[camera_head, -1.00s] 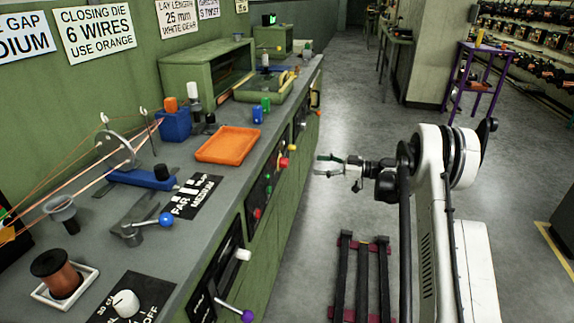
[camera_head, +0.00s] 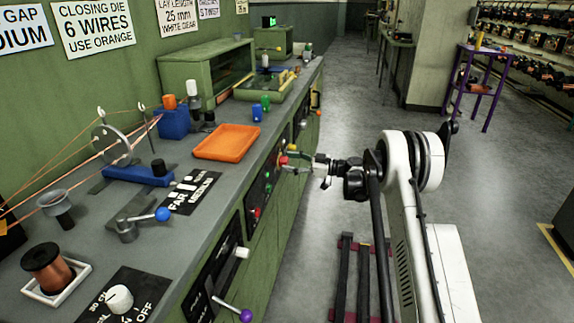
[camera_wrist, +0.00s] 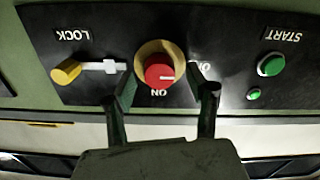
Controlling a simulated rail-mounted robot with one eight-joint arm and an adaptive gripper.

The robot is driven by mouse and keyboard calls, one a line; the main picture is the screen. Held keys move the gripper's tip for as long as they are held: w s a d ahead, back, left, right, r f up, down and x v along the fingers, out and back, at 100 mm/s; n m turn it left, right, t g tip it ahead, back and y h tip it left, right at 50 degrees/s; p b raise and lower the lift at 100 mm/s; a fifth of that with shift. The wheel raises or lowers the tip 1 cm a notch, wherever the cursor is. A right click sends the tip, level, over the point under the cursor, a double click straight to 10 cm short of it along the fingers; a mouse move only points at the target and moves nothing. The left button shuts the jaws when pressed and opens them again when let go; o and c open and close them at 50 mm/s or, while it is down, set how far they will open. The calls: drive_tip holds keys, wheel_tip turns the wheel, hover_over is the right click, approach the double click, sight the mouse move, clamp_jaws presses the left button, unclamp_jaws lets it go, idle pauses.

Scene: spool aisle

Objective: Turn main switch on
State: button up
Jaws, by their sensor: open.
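The main switch looks to be a red rotary knob (camera_wrist: 158,74) in a yellow ring on a black panel (camera_wrist: 225,45). Its white mark points right in the wrist view, toward a label partly hidden by a finger. An upside-down ON label lies just below the knob. My gripper (camera_wrist: 164,84) is open, its two fingertips on either side of the knob's lower edge; I cannot tell if they touch it. In the head view my gripper (camera_head: 291,160) is at the bench's front panel, beside the red knob (camera_head: 283,161).
A yellow-tipped LOCK lever (camera_wrist: 66,72) is left of the knob and a green START button (camera_wrist: 271,64) is right. A white-knobbed lever (camera_head: 242,253) and a purple-knobbed lever (camera_head: 246,315) stick out nearer on the bench front.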

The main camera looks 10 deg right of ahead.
drive_tip(key=shift+w+a, duration=0.3)
drive_tip(key=shift+a, duration=0.35)
drive_tip(key=shift+c, duration=0.6)
drive_tip(key=c, duration=1)
